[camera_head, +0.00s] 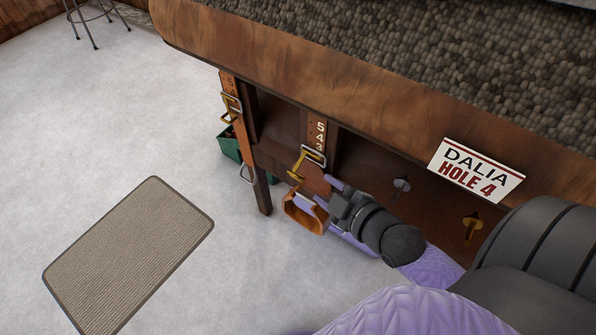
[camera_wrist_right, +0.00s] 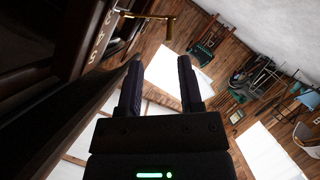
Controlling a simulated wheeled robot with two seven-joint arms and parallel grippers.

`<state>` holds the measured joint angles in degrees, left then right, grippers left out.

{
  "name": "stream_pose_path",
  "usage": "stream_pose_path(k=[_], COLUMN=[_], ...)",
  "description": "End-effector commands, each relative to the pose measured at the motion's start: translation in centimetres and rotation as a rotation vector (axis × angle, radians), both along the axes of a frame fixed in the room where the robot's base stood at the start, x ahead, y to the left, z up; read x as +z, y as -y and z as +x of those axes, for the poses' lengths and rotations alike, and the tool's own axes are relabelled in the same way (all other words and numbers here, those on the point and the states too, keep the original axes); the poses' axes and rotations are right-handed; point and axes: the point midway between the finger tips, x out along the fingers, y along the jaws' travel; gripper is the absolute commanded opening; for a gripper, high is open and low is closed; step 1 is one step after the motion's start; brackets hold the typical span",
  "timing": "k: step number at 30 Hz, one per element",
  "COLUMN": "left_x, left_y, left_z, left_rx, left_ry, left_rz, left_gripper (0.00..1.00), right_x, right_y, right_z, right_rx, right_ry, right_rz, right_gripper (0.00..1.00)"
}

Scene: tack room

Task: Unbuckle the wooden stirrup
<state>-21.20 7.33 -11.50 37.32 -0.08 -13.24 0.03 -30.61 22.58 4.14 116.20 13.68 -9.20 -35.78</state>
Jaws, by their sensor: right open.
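The wooden stirrup (camera_head: 301,213) hangs low at the front of the dark wooden stand, below a brown strap (camera_head: 317,132) marked with numbers. A metal buckle (camera_head: 314,156) with a brass lever (camera_head: 297,167) sits on this strap, above the stirrup. The brass lever also shows in the right wrist view (camera_wrist_right: 168,24), beyond the fingertips. My right gripper (camera_head: 326,203) is open, just right of the stirrup and below the buckle. In the right wrist view my right gripper (camera_wrist_right: 160,62) has nothing between its fingers. Whether a finger touches the stirrup cannot be told. My left gripper is out of view.
A green bin (camera_head: 229,145) stands behind. A mat (camera_head: 130,258) lies on the floor. A stool (camera_head: 90,22) stands far off.

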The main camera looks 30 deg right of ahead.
Motion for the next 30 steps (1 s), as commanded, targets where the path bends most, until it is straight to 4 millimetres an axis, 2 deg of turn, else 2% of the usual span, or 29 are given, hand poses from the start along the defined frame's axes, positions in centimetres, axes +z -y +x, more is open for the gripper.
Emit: stream_pose_path(k=[1,4,6,12,18,29,30], left_x=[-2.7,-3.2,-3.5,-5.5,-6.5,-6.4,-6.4], left_y=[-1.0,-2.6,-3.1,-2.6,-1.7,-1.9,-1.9], left_z=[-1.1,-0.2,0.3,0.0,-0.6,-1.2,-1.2], left_rx=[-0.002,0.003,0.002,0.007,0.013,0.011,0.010], left_ry=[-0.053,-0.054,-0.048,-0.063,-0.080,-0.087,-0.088], left_rz=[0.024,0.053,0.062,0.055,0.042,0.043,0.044], left_gripper=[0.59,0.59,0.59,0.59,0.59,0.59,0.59], right_x=[-2.3,-1.7,-1.8,-3.0,-3.6,-3.5,-3.5], right_y=[-0.1,-0.1,-0.3,-0.9,-1.3,-1.3,-1.3], right_z=[-0.2,0.4,1.6,6.1,8.6,9.3,9.3], right_rx=[0.022,0.038,0.038,0.035,0.036,0.036,0.036], right_ry=[0.011,0.042,0.046,0.045,0.043,0.041,0.041], right_rz=[0.007,0.020,0.020,0.021,0.020,0.019,0.019], right_gripper=[0.47,0.47,0.47,0.47,0.47,0.47,0.38])
